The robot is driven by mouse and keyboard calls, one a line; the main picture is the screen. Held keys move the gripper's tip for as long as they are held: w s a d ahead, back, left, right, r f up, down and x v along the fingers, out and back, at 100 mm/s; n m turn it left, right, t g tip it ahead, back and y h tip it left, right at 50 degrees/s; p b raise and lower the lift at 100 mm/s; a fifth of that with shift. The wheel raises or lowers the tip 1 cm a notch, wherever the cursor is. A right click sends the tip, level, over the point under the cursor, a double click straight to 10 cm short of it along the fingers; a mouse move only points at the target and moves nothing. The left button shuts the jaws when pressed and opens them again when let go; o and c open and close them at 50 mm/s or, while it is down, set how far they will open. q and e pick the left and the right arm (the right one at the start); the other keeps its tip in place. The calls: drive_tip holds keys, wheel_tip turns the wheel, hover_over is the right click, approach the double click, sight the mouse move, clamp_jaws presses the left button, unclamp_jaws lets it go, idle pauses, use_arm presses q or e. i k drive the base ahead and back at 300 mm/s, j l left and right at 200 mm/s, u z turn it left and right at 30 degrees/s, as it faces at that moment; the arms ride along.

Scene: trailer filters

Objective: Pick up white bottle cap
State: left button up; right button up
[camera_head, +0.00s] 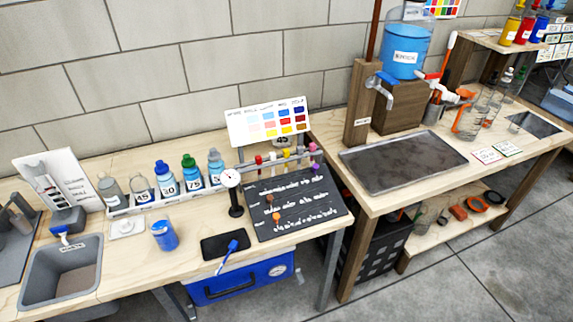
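A small round white piece, which may be the white bottle cap (127,225), lies on a white square pad on the left workbench. It is too small to tell for sure. Behind it stands a row of bottles: a grey one (111,191), a clear one (142,189), a blue one (166,180), a green-capped one (191,174) and a pale blue one (216,163). A blue jar (163,236) stands to the right of the pad. Neither of my grippers is in view.
A sink (62,270) is at the left. A black tray (225,245) and a dark board (297,204) with small coloured pieces lie to the right. A gauge (232,180) stands between. A second bench holds a metal tray (402,161) and a blue dispenser (403,50).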

sight(127, 227)
drive_tip(key=j+u, duration=0.15)
drive_tip(key=u, duration=1.1)
drive_tip(key=z, duration=0.25)
drive_tip(key=k+j, duration=0.05)
